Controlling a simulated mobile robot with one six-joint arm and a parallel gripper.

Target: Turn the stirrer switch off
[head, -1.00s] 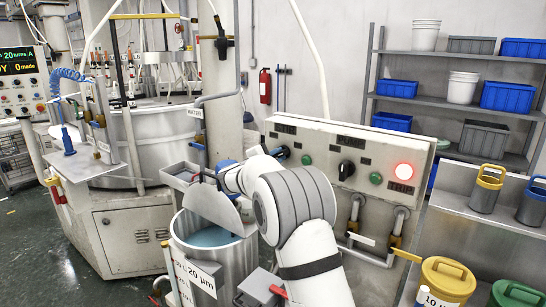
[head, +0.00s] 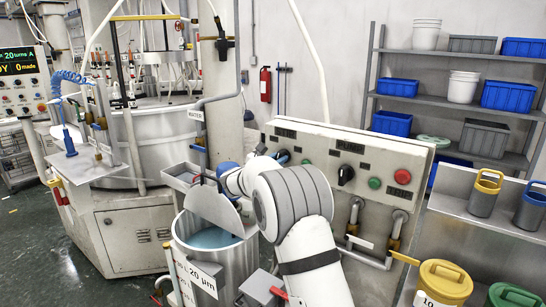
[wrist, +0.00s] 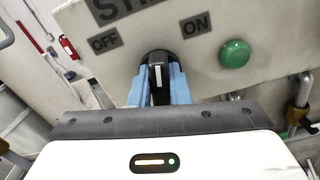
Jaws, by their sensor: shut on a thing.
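The stirrer switch (wrist: 157,62) is a black rotary knob with a white line, on a pale panel whose cut-off label begins "STI". In the wrist view, OFF is at its upper left and ON at its upper right. The white line stands nearly upright in the picture, between the two words. My gripper (wrist: 158,88) is shut on the knob, a blue finger on each side. In the head view my gripper (head: 281,154) is at the panel's left end, mostly hidden by my arm.
A green button (wrist: 235,53) sits right of the knob. A bucket of blue liquid (head: 207,262) stands below my arm.

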